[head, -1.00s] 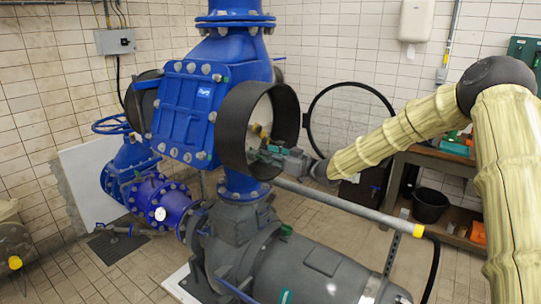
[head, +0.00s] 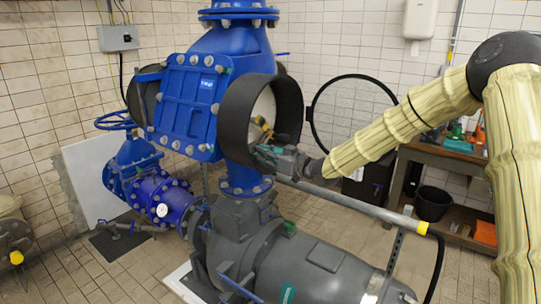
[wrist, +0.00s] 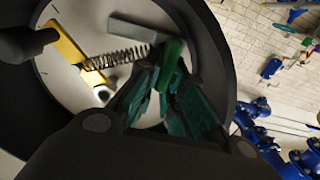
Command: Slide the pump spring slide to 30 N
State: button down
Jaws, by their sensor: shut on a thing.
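The spring slide sits inside a round black housing (head: 232,115) on the side of the blue pump fitting. In the wrist view it has a yellow bar (wrist: 68,50), a coil spring (wrist: 118,56) and a green piece (wrist: 170,62) at the spring's near end. Behind it is a pale round face (wrist: 60,90) with dark tick marks. I cannot read any numbers. My gripper (head: 266,154) reaches into the housing from the right. Its teal fingers (wrist: 165,98) are shut around the green piece, which they partly hide. The yellow bar (head: 262,125) also shows in the head view.
The housing's rim is close around my gripper. An open round glass cover (head: 352,80) stands to the right of the housing. A grey pipe (head: 350,203) runs below my forearm. A workbench (head: 440,157) stands at the right, with a black bucket (head: 433,205) nearby.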

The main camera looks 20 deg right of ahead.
jog(key=shift+s+a, duration=0.2)
jog(key=shift+a, duration=0.1)
jog(key=shift+d+f, duration=0.1)
jog(key=c, duration=1.5)
grip_release()
jog(key=v, duration=1.2)
